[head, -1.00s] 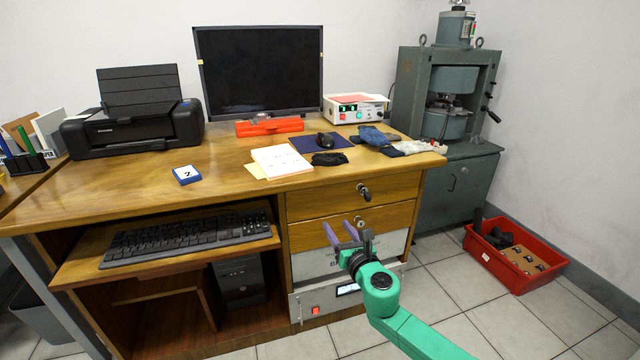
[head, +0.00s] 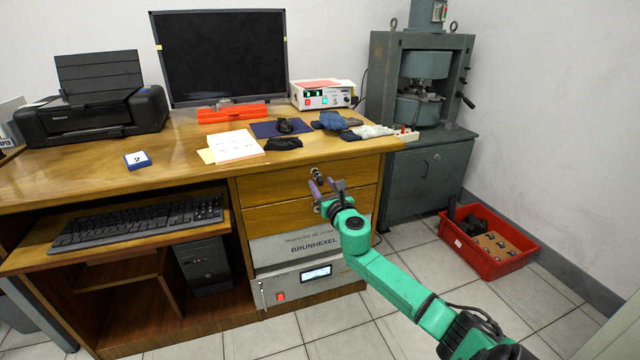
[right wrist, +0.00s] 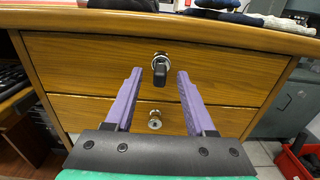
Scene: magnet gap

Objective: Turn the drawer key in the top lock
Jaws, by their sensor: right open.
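The top drawer (head: 272,185) has a round metal lock with the dark-headed key (right wrist: 160,72) in it. The lock (head: 315,172) also shows in the head view, partly near my fingertips. The lower drawer's lock (right wrist: 155,119) is bare metal with no key in it. My right gripper (head: 326,187) is open and empty, with purple fingers pointing at the drawer front. In the right wrist view the fingers (right wrist: 158,80) stand either side of the key, with space on both sides; whether they reach its depth is unclear. My left gripper is out of view.
The desk top (head: 190,150) overhangs the drawers and holds gloves (head: 333,120), a mouse and papers. Below are grey equipment panels (head: 305,283). A red bin (head: 490,243) and a grey-green press cabinet (head: 430,180) stand to the right. The floor in front is clear.

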